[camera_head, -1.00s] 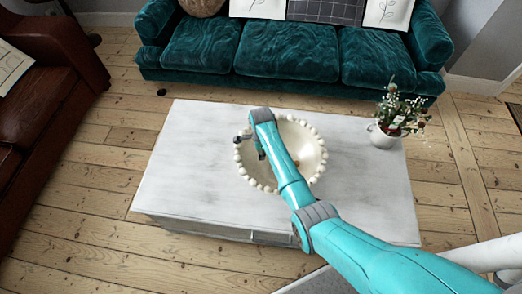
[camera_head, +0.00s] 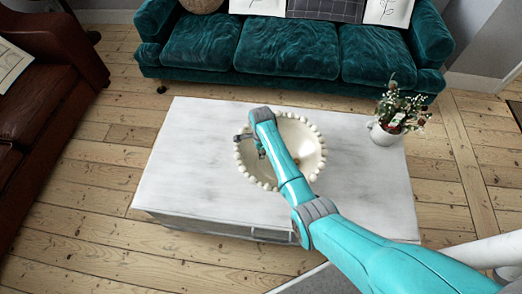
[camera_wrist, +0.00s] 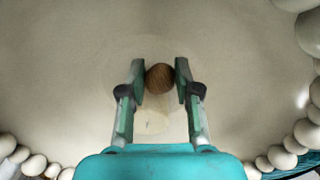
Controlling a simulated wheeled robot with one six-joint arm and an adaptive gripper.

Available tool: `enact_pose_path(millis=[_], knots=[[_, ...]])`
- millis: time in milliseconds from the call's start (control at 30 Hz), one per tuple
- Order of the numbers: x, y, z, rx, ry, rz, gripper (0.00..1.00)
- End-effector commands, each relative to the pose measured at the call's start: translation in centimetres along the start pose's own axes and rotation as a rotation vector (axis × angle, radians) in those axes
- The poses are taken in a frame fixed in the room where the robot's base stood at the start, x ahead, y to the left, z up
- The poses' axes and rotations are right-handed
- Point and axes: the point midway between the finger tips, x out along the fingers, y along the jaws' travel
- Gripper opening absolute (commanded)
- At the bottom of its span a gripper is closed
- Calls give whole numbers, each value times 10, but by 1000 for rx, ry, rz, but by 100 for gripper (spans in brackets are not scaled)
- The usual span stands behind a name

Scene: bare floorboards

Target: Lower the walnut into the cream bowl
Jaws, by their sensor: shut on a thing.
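The walnut (camera_wrist: 160,77) is a round brown ball with wood-like grain, held between the two fingertips of my gripper (camera_wrist: 160,80) in the wrist view. The cream bowl (camera_wrist: 70,60) fills most of that view behind the walnut, with its beaded rim along the lower corners and right side. In the head view the bowl (camera_head: 311,150) stands on the table, and my gripper (camera_head: 262,153) is over its left part. My forearm covers the middle of the bowl there. I cannot tell the exact gap between the walnut and the bowl's inner surface.
The bowl stands on a whitish table (camera_head: 190,160) with clear room to its left. A white pot with a flowering plant (camera_head: 385,134) stands at the table's right edge. A teal sofa (camera_head: 285,52) is behind, and a brown leather seat (camera_head: 40,90) is at the left.

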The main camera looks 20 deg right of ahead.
Motion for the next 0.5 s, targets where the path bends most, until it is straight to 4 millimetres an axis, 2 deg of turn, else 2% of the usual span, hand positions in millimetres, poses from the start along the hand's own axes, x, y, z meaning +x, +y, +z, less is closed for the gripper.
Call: enact_pose_path(millis=[133,167,267,500], knots=[[0,0,0,0,0,-1,17],[0,0,0,0,0,-1,37],[0,0,0,0,0,-1,61],[0,0,0,0,0,-1,61]])
